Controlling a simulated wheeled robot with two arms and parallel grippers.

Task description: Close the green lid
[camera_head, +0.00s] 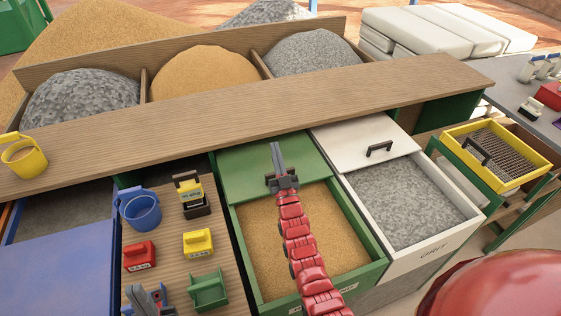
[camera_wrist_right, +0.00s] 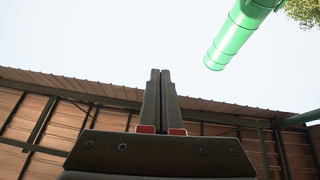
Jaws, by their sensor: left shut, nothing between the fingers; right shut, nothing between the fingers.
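The green lid (camera_head: 240,172) lies at the back of the green bin (camera_head: 373,272), partly under the wooden shelf. It covers the rear of the bin, and sand shows in front of it. My right gripper (camera_head: 276,150) is shut and empty, over the middle of the lid near its front edge. I cannot tell whether it touches the lid, and no lid handle shows. The right wrist view shows its fingers (camera_wrist_right: 160,75) together, against sky and roof. My left gripper (camera_head: 147,292) is shut and empty at the bottom left, by the small blocks.
Right of the green bin is a grit bin (camera_head: 430,257) with a white lid (camera_head: 345,140) and black handle. Left are a blue bucket (camera_head: 140,212), a red block (camera_head: 139,256), a yellow block (camera_head: 198,243) and a green piece (camera_head: 208,291). The wooden shelf (camera_head: 230,108) runs behind.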

